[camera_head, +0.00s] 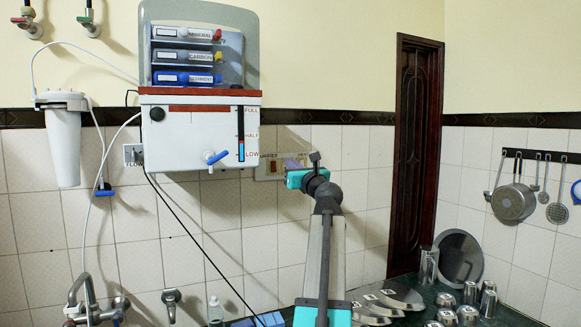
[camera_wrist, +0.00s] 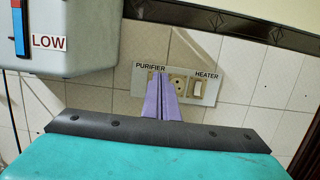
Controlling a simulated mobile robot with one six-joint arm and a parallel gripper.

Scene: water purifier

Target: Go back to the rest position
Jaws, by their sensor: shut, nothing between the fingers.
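My gripper (camera_head: 290,164) is raised in front of the tiled wall, right of the water purifier (camera_head: 192,135). Its purple fingers also show in the wrist view (camera_wrist: 161,92), closed together with nothing between them. They point at the switch panel (camera_wrist: 208,97) on the wall, which carries PURIFIER and HEATER labels. The fingers cover the area under the PURIFIER label in the wrist view. The white HEATER switch (camera_wrist: 197,88) is visible to their right. In the head view the panel (camera_head: 262,176) is partly hidden behind my gripper. I cannot tell whether the fingertips touch it.
The purifier's lower corner (camera_wrist: 75,35) is close on the left in the wrist view. A pan (camera_head: 513,203) and utensils hang on the right wall. A tap (camera_head: 90,300) is lower left.

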